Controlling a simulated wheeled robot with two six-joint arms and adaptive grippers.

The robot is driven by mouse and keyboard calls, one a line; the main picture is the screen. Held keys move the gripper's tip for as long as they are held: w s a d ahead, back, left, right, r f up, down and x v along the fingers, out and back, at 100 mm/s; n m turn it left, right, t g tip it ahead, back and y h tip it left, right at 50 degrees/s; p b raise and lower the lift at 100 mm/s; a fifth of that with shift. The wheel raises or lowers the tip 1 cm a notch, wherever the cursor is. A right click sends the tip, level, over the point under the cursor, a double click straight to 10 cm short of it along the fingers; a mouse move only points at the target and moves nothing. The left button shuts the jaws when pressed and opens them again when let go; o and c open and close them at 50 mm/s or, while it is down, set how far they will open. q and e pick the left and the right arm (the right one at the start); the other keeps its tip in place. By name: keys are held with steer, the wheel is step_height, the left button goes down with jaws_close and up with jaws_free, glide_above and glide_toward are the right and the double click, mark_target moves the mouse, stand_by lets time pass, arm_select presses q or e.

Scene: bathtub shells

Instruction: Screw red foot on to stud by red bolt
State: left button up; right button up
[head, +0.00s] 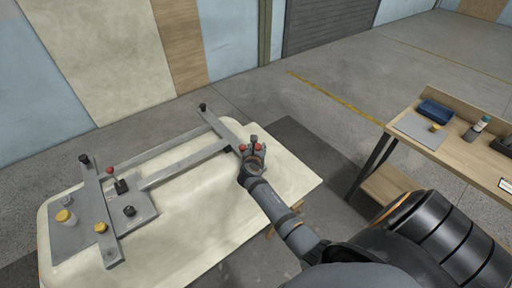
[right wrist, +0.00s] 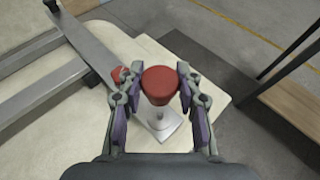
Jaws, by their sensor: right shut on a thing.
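My right gripper (right wrist: 160,80) is shut on the red foot (right wrist: 160,85), a rounded red knob between its two fingers. In the head view the right gripper (head: 253,148) is at the right end of the metal frame (head: 185,165). The red bolt (right wrist: 120,74) shows just left of the foot in the right wrist view, on the frame's end bar. Below the foot is a grey metal plate (right wrist: 172,130). My left gripper is not in view.
The frame lies on a pale upturned tub shell (head: 200,220). Another red knob (head: 109,170) and yellow feet (head: 65,216) are at the left end. A wooden bench (head: 455,150) with a blue tray (head: 436,110) stands at right. Grey floor lies between.

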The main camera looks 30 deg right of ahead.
steer(key=shift+s+d, duration=0.1)
steer(key=shift+d, duration=0.15)
steer(key=shift+a+r+p, duration=0.1)
steer(key=shift+a+p, duration=0.05)
steer(key=shift+p, duration=0.15)
steer(key=shift+f, duration=0.25)
step_height(320, 180, down, 6)
steer(key=b, duration=0.4)
steer(key=shift+r, duration=0.25)
arm_select(q)
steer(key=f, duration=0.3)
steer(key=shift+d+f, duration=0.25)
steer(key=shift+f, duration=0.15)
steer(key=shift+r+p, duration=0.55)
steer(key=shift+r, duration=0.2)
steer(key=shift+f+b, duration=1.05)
steer(key=shift+b, duration=0.05)
arm_select(e)
steer(key=shift+f, duration=1.3)
steer(key=o, duration=1.2)
